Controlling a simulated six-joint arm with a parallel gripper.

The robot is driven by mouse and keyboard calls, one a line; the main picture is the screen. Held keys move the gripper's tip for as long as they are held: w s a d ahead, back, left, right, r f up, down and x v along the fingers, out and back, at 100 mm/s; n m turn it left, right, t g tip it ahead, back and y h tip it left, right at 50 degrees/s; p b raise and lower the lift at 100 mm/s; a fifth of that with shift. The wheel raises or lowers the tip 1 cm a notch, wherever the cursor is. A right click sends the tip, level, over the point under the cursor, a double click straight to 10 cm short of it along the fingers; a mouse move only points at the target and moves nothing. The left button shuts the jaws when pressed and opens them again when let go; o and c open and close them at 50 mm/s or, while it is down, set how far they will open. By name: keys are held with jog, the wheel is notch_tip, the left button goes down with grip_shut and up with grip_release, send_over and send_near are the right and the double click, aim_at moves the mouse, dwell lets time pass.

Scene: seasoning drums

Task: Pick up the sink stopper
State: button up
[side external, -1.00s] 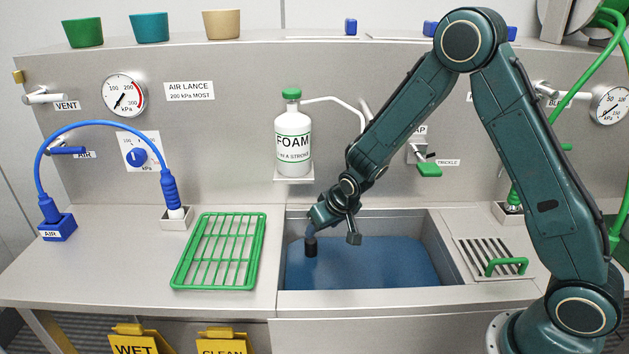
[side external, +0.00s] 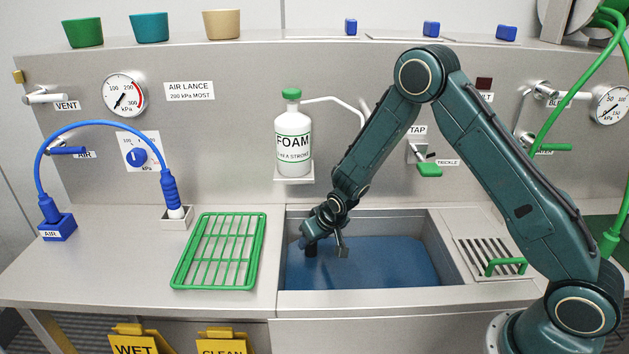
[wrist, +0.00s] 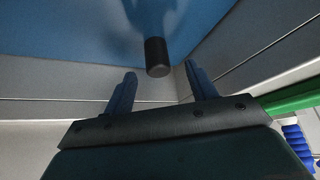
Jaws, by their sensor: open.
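The sink stopper (side external: 311,252) is a short black cylinder at the left end of the sink, standing up out of the blue water. Its top is partly hidden by my gripper (side external: 323,246) in the side view. In the wrist view the stopper (wrist: 157,56) shows near the middle, lined up with the gap between my two fingertips (wrist: 160,72). The fingers are apart with nothing held. I cannot tell whether either finger touches the stopper. The stopper's lower part is hidden by the water.
The steel sink (side external: 449,262) has walls close around my gripper. A green rack (side external: 175,270) lies on the counter to the left. A grate with a green handle (side external: 507,264) is to the right. The foam bottle (side external: 293,140) stands on a shelf behind the sink.

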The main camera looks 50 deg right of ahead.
aim_at(309, 246)
jog(key=shift+x, duration=0.85)
jog(key=shift+d+x, duration=0.2)
jog(key=shift+x, duration=2.4)
jog(key=shift+r, duration=0.1)
jog(key=c, duration=1.1)
jog(key=shift+r, duration=0.1)
